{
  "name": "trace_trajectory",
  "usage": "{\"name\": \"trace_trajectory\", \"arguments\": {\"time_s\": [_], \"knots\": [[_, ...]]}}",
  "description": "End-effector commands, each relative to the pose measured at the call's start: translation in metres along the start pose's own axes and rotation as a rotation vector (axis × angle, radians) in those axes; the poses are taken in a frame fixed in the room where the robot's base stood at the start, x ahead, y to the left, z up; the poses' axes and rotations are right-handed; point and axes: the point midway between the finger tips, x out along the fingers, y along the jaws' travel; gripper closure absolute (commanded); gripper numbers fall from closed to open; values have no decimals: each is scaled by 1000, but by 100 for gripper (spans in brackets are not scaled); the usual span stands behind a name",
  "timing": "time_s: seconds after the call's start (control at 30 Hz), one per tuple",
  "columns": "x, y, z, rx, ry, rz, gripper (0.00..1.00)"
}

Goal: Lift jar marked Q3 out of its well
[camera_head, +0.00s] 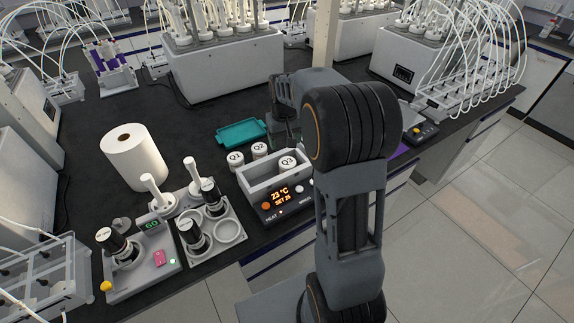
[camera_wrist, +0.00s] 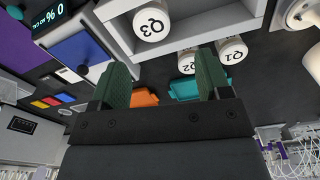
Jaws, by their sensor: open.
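The white-lidded jar marked Q3 (camera_head: 288,161) sits in the well of a pale box-shaped bath (camera_head: 272,186), whose front display reads 23 °C, set 25. In the wrist view the Q3 jar (camera_wrist: 151,22) shows at the top, inside the bath's rim (camera_wrist: 196,42). My gripper (camera_wrist: 164,75) is open, its two green fingers apart with nothing between them. The jar lies beyond the fingertips, not between them. In the head view my arm hides most of the gripper, which is behind the bath.
Jars Q1 (camera_wrist: 231,50) and Q2 (camera_wrist: 187,62) stand outside the bath, near a teal tray (camera_head: 240,132). An orange item (camera_wrist: 145,98) lies near the fingers in the wrist view.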

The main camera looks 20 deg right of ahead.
Motion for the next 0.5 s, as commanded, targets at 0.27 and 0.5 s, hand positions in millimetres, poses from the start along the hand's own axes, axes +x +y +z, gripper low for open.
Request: {"name": "trace_trajectory", "arguments": {"time_s": [0.27,0.5], "knots": [[36,16,-24,8,-53,-7,29],[80,15,-22,7,-56,-7,29]]}}
